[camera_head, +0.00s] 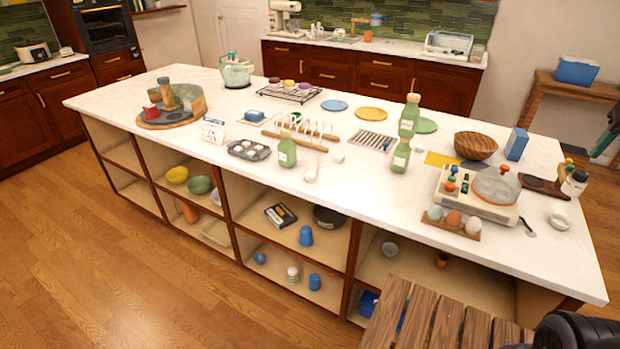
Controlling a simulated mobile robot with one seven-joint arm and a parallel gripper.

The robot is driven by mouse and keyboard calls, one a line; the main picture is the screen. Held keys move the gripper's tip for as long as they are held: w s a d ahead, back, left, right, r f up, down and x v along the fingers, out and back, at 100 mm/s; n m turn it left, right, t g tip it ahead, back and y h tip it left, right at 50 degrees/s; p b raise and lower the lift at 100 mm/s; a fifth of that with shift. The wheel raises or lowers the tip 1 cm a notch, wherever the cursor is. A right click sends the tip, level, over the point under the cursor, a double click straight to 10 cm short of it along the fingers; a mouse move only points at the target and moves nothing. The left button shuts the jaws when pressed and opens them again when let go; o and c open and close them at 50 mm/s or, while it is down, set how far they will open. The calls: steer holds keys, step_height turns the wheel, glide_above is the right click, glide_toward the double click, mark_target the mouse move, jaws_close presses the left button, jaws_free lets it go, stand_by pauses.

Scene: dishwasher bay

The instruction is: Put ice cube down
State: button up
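No ice cube can be made out for certain.
The counter is crowded: a toast rack (300,135), a muffin tin (249,150), a wooden bowl (475,146), an egg holder (452,226) and a kettle (236,74). Open shelves below hold cups and bowls. A slatted wooden piece (433,318) stands close in front. Floor is clear at left.

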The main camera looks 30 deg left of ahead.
steer(key=w+a+f+h, duration=0.2)
steer(key=w+a, duration=1.1)
steer(key=w, duration=0.2)
steer(key=w+a+f+t+h, duration=0.1)
steer(key=w+a, duration=0.1)
steer(key=a, duration=0.8)
steer(key=w+a+f+t+h, duration=0.1)
steer(key=w+a+t, duration=0.1)
steer(key=a, duration=0.8)
steer(key=s+a+t, duration=0.2)
steer(key=s+a, duration=0.2)
steer(key=a, duration=0.6)
steer(key=s+a+t, duration=0.3)
steer(key=a, duration=0.8)
steer(key=s+a+r+t+y, duration=0.3)
steer(key=s+a+t+y, duration=0.1)
steer(key=s+a, duration=1.3)
glide_toward(308, 177)
steer(key=shift+w+f, duration=0.3)
steer(key=shift+w, duration=0.3)
steer(key=w, duration=0.3)
steer(key=w+f, duration=0.1)
steer(key=w, duration=0.6)
steer(key=shift+w+a+f, duration=0.15)
steer(key=shift+w+f, duration=0.05)
steer(key=shift+f, duration=0.2)
steer(key=c, duration=1.1)
